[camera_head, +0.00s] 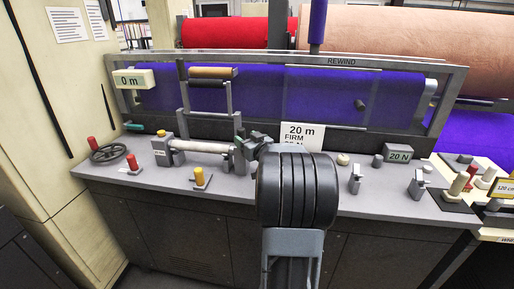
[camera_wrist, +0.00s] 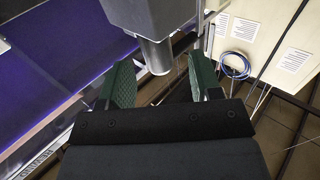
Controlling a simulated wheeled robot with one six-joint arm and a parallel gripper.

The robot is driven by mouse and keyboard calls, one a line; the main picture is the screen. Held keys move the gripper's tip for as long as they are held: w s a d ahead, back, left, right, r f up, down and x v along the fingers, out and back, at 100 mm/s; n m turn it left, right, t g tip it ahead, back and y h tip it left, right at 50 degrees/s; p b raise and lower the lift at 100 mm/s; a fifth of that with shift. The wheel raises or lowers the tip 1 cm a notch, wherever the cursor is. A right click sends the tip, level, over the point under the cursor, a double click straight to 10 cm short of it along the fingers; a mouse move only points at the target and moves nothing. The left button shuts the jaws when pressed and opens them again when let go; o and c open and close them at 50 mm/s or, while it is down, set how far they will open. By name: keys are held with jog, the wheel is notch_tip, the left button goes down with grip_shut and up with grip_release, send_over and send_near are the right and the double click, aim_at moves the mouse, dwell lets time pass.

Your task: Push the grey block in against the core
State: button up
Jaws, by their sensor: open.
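A pale core (camera_head: 203,146) lies level between two grey end supports on the bench. The grey block (camera_head: 241,162) at its right end is partly hidden by my gripper and arm, so I cannot tell whether it touches the core. In the wrist view a grey block (camera_wrist: 150,14) with a round metal stub (camera_wrist: 156,56) is just ahead. My gripper's green fingers (camera_wrist: 158,66) are open, one on each side of the stub, with gaps visible.
A "20 m FIRM" card (camera_head: 302,133) is behind my arm. A "20 N" block (camera_head: 398,154) and small clamps stand right. Purple felt (camera_head: 330,95) hangs behind.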

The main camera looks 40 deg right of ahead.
jog(key=s+a, duration=0.1)
jog(key=s, duration=0.6)
jog(key=shift+s, duration=0.15)
dwell(0.3)
jog(key=w+a+r+m+g+h+p, duration=0.1)
jog(key=a+r+m+g+h+p, duration=0.15)
jog(key=a+g+p, duration=0.6)
jog(key=s+a+f+n+g+y+p, duration=0.1)
jog(key=s+a+n+g+y, duration=0.1)
jog(key=s+a, duration=0.5)
jog(key=s+a+f+n+g+y+p, duration=0.1)
jog(key=s+a, duration=0.6)
jog(key=a, duration=0.7)
jog(key=n+g+y, duration=0.1)
jog(key=g+y, duration=0.1)
jog(key=shift+a+g, duration=0.15)
jog(key=shift+g, duration=0.2)
